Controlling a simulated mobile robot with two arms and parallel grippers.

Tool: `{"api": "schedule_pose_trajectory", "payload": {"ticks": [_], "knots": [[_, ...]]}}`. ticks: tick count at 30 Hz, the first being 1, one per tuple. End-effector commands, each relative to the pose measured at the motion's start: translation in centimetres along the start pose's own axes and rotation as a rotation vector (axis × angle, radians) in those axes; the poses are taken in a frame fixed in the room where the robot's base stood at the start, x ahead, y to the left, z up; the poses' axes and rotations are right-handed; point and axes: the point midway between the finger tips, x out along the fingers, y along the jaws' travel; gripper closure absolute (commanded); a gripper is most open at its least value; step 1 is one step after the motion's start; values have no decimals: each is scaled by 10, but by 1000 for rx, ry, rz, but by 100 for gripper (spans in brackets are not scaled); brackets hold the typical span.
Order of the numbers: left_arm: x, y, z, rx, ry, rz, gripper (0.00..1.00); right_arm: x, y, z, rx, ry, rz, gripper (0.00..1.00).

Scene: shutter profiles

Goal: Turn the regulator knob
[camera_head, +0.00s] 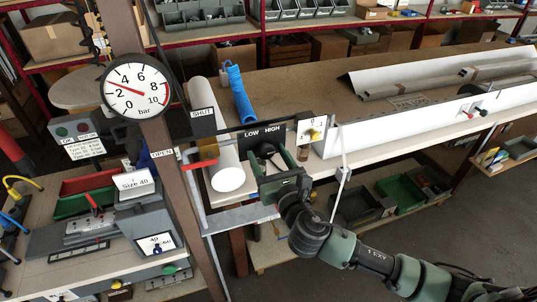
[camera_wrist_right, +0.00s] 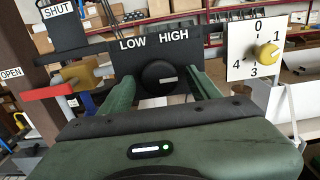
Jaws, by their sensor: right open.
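The regulator knob (camera_wrist_right: 159,76) is a round black knob with a pale pointer mark, under the black LOW / HIGH plate (camera_wrist_right: 155,40). The mark points right, to the HIGH side. In the head view the knob (camera_head: 266,149) is partly hidden by my gripper. My right gripper (camera_head: 272,160) is open, with its green fingers on either side of the knob in the picture. In the right wrist view the knob shows between the two fingers (camera_wrist_right: 160,88); I cannot tell whether they touch it. My left gripper is not in view.
A bar gauge (camera_head: 137,92) hangs on the post at left. A yellow selector knob on a numbered plate (camera_head: 311,131) is right of the regulator. A red-handled SHUT/OPEN lever (camera_head: 197,164) is at its left. A white pipe (camera_head: 229,178) lies close by.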

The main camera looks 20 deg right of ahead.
Motion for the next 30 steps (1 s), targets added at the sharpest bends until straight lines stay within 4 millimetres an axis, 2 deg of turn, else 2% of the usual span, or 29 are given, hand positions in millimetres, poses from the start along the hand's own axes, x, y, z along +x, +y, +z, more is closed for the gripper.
{"api": "schedule_pose_trajectory", "payload": {"ticks": [3, 4, 10, 20, 30], "knots": [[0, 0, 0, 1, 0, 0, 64, 0, 0, 0, 0, 0, 0, 38], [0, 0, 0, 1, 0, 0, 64, 0, 0, 0, 0, 0, 0, 43], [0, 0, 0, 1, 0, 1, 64, 0, 0, 0, 0, 0, 0, 99], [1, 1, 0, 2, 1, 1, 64, -1, 0, -1, 47, 1, 0, 99], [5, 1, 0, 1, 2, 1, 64, -1, 1, -2, 282, 2, -1, 99]]}}
